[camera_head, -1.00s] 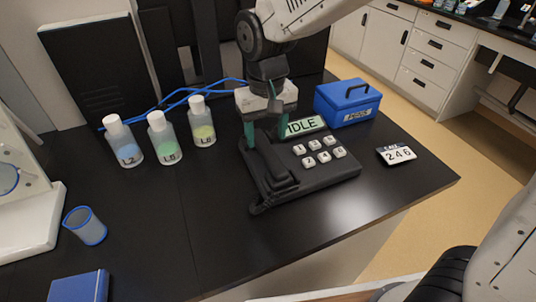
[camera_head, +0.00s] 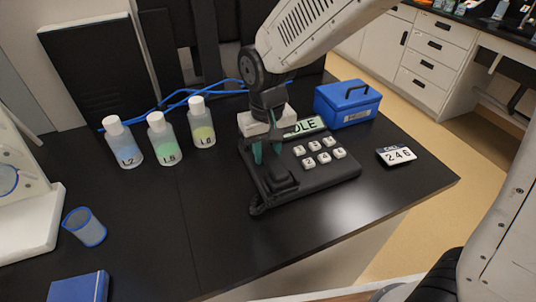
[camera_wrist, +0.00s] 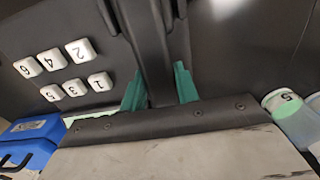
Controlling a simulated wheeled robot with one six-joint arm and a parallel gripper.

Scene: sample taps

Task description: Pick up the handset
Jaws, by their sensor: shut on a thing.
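The black handset (camera_head: 281,181) lies along the left side of the black desk phone (camera_head: 335,172). My gripper (camera_head: 266,158) points down over it, with one teal finger on each side of its grip. In the wrist view my gripper (camera_wrist: 160,88) is shut on the handset (camera_wrist: 152,45), which runs between the fingers. I cannot tell whether the handset is clear of its cradle. The phone has several white number keys (camera_head: 319,152) and a display (camera_head: 305,127), partly hidden by my gripper.
Three labelled bottles (camera_head: 163,140) stand left of the phone, with blue cables (camera_head: 175,101) behind. A cup (camera_head: 86,228) is front left. The table front is clear.

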